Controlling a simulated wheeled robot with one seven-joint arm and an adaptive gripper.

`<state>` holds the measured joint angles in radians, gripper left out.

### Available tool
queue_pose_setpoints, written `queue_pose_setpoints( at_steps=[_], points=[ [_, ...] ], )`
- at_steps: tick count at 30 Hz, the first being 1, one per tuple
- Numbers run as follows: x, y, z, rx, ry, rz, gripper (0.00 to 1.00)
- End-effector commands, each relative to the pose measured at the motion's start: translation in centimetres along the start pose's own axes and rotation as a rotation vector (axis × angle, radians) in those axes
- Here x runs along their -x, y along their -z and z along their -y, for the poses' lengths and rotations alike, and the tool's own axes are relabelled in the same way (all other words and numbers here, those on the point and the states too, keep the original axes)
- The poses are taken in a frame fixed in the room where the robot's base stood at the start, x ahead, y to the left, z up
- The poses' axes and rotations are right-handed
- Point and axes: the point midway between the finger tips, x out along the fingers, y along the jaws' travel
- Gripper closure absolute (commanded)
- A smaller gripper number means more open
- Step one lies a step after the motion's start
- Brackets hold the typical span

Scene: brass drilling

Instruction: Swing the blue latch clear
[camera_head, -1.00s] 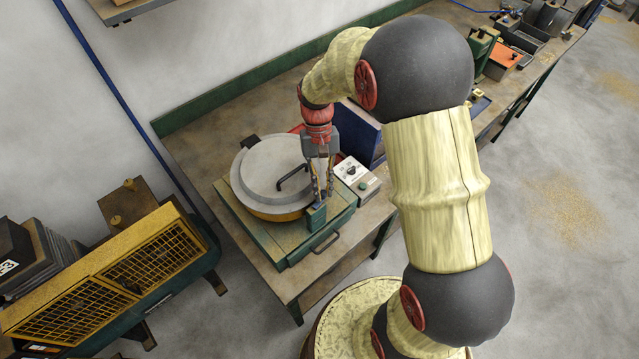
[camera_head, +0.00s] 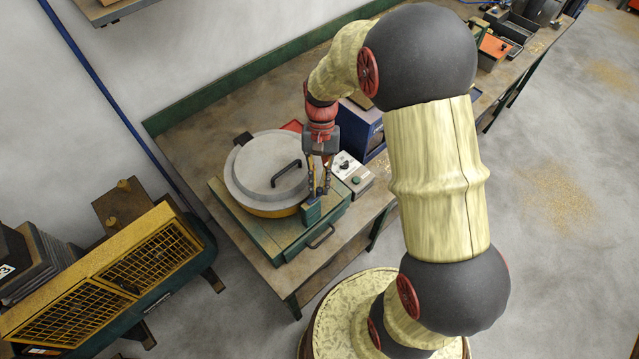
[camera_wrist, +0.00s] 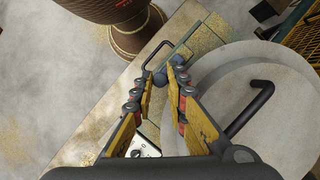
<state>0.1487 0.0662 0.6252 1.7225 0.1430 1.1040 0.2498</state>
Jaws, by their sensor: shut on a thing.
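My gripper (camera_head: 319,190) points down at the front right edge of a round grey-lidded drum (camera_head: 245,172). In the wrist view my gripper (camera_wrist: 158,80) has its yellow-and-black fingers closed around a small blue-grey knob (camera_wrist: 160,79), which looks like part of the blue latch. The fingers hide much of it. A teal block (camera_head: 311,213) sits just below the fingertips at the drum's side. The lid's black handle (camera_head: 287,172) is left of my gripper, and it also shows in the wrist view (camera_wrist: 250,110).
The drum stands on a green base with a black front handle (camera_head: 321,237). A control box with a dial (camera_head: 352,174) is close on the right. A blue box (camera_head: 362,130) stands behind. A yellow-grilled unit (camera_head: 115,270) is at the left. Open floor lies to the right.

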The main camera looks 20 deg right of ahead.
Motion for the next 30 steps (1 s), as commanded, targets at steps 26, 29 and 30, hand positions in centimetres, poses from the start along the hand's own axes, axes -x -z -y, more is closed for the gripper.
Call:
queue_pose_setpoints(
  at_steps=[26, 29, 30],
  points=[
    [2.5, 0.1, 0.0, 0.001, 0.001, -0.004, 0.67],
    [4.5, 0.2, 0.0, 0.000, 0.001, -0.005, 0.67],
    [5.3, 0.1, 0.0, 0.000, 0.000, -0.003, 0.67]
  ],
)
